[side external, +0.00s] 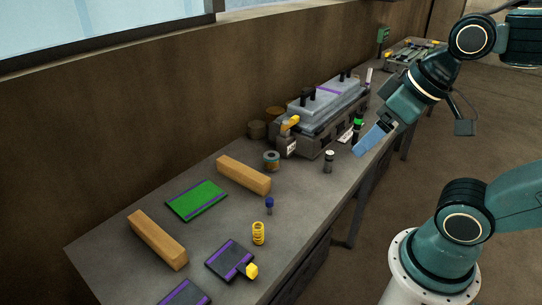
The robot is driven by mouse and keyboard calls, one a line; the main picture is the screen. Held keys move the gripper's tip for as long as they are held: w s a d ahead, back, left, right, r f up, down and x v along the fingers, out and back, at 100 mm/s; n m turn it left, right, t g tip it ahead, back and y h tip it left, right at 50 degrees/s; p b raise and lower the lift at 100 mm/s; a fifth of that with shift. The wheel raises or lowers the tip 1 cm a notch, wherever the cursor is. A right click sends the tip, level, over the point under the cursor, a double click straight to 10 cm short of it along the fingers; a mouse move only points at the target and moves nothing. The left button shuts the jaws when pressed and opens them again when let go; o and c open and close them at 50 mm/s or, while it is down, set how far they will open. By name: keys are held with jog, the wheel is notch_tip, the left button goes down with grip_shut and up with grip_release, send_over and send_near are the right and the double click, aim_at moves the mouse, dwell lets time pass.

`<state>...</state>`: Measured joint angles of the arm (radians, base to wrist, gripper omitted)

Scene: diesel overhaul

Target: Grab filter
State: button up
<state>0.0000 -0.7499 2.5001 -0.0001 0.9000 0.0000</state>
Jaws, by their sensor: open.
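A short grey can with an orange-brown band (271,160) stands upright on the workbench, left of the engine block; it looks like the filter, though it is small in view and I cannot be sure. My gripper (370,140), with pale blue fingers, hangs in the air at the bench's front edge, to the right of the can and clear of it. It points down and left and is open, with nothing seen between its fingers. The gap between the fingers is hard to make out from this side.
The engine block (322,105) stands behind the can. A small dark cylinder with a white top (328,162) stands near the front edge. Wooden blocks (243,174), a green mat (197,200), a yellow spring (258,233) and a blue-topped part (269,204) lie to the left.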

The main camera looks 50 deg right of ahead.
jog(key=m+g, duration=0.6)
jog(key=m, duration=1.3)
send_over(272, 155)
notch_tip(272, 155, down, 17)
jog(key=shift+w+f, duration=0.2)
jog(key=shift+f, duration=3.95)
jog(key=shift+s+f, duration=0.1)
jog(key=shift+f, duration=2.45)
